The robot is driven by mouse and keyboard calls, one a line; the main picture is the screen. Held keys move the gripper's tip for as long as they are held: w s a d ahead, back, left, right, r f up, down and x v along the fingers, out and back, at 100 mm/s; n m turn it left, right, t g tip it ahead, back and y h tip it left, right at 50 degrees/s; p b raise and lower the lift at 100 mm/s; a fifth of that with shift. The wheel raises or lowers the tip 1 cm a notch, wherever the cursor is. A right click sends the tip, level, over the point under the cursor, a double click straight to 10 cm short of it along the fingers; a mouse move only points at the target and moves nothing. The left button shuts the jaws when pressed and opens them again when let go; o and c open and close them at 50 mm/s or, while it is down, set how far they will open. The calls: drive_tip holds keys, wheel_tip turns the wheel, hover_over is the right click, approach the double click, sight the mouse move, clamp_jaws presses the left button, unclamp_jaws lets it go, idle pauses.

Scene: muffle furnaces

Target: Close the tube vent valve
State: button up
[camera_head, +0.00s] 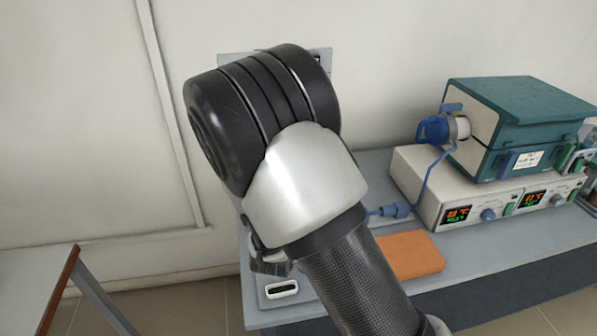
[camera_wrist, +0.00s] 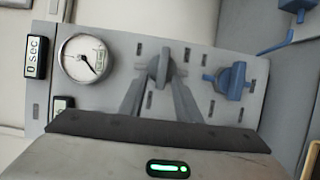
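In the wrist view, a grey upright panel (camera_wrist: 120,48) carries a round dial gauge (camera_wrist: 82,58), a grey valve handle (camera_wrist: 160,67) in the middle and a blue valve handle (camera_wrist: 231,80) at the right. I cannot read which handle is the tube vent valve. My gripper (camera_wrist: 160,83) points at the grey handle. Its two fingers stand apart, with their tips near either side of the handle; I cannot tell whether they touch it. In the camera_head view my arm hides the gripper and most of the panel (camera_head: 229,61).
A teal furnace (camera_head: 519,110) with a blue end fitting (camera_head: 432,130) sits on a cream control box (camera_head: 420,185) at the right. A blue connector (camera_head: 391,211) and an orange pad (camera_head: 417,254) lie on the grey bench (camera_head: 500,239). A small display (camera_wrist: 36,57) is beside the gauge.

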drive_tip(key=shift+s, duration=0.15)
drive_tip(key=s+a, duration=0.2)
drive_tip(key=s, duration=1.5)
drive_tip(key=shift+f, duration=0.1)
